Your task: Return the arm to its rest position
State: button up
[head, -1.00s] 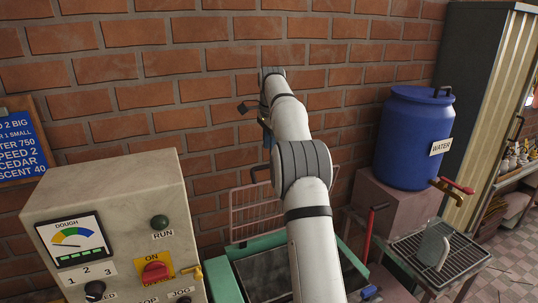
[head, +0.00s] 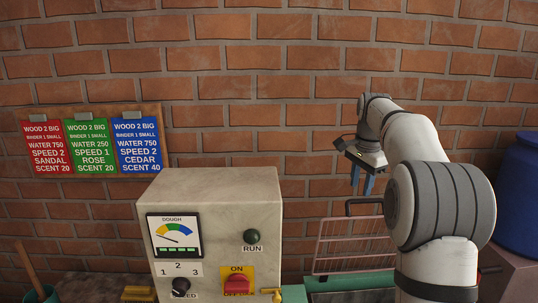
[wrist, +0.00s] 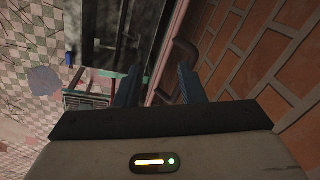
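My arm rises at the right of the head view, bent in front of the brick wall. My gripper (head: 362,186) hangs with its blue fingers pointing down, above the wire guard (head: 348,246) of the machine. In the wrist view, my gripper (wrist: 158,76) shows its two blue fingers apart with nothing held between them. The fingers touch nothing that I can make out.
A control box (head: 215,200) with a dough gauge, knob and buttons stands left of the arm. A recipe board (head: 92,142) hangs on the wall behind it. A blue barrel (head: 518,195) is at the right edge. A wooden handle (head: 28,268) stands lower left.

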jog(key=s+a+f+n+t+b, duration=0.1)
jog(key=s+a+f+n+b, duration=0.2)
jog(key=s, duration=0.6)
jog(key=s+a+f+n, duration=0.2)
jog(key=s+a+n, duration=0.2)
jog(key=s, duration=0.4)
jog(key=s+a+f+n+b, duration=0.1)
jog(key=s+f+n, duration=0.2)
jog(key=s+f, duration=0.3)
jog(key=s+a+f+n+t+b, duration=0.1)
jog(key=s+a+f+n, duration=0.1)
jog(key=s+f, duration=0.5)
jog(key=s+n, duration=0.1)
jog(key=s, duration=0.3)
jog(key=shift+s+a+b, duration=0.25)
jog(key=shift+s+b, duration=0.05)
jog(key=shift+s, duration=0.1)
